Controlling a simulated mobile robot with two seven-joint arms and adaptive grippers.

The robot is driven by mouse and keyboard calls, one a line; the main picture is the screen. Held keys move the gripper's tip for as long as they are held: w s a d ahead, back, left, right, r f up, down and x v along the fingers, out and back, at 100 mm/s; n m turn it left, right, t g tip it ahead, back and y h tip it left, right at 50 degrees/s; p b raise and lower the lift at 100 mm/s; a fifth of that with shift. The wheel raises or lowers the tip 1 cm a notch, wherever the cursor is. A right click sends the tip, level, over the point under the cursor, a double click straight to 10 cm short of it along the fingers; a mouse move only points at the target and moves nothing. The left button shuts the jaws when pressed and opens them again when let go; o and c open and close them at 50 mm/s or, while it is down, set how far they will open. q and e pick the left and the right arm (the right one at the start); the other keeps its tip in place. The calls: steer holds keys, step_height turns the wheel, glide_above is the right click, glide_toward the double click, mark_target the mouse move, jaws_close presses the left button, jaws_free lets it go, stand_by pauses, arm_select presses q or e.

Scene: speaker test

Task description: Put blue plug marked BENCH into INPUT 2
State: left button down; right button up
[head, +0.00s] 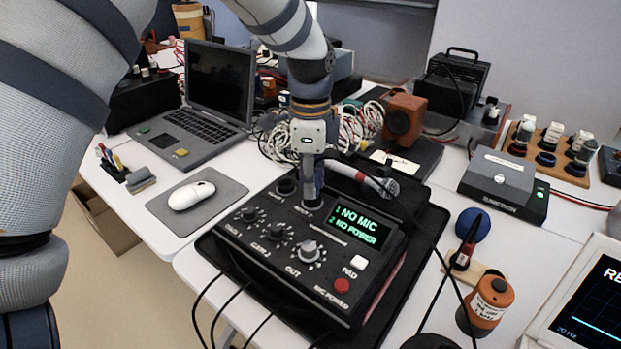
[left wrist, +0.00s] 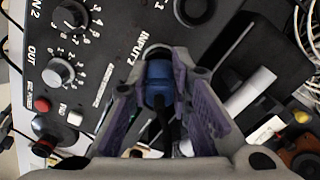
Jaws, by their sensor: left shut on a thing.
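The blue plug (left wrist: 158,82) is between the fingers of my left gripper (left wrist: 160,95), with its dark cable trailing back toward the wrist. Its front end is at the socket labelled INPUT 2 (left wrist: 150,52); I cannot tell how deep it sits. No BENCH marking is readable. In the head view my left gripper (head: 312,203) points down at the back edge of the black mixer box (head: 262,264), and its fingers hide the plug. The mixer's screen (head: 358,226) reads "1 NO MIC" and "2 NO POWER". My right gripper is not in view.
Beside INPUT 2 is another round socket (head: 286,187). A microphone (head: 385,187) lies behind the mixer, near bundled white cables (head: 358,125). A laptop (head: 205,105) and mouse (head: 192,195) are at left. A grey junction box (head: 503,183) and an orange bottle (head: 490,302) are at right.

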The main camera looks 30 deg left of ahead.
arm_select(q)
steer(key=shift+f, duration=0.25)
stand_by(0.5)
steer(key=c, duration=1.4)
jaws_free()
steer(key=shift+o, duration=0.2)
step_height(320, 180, up, 12)
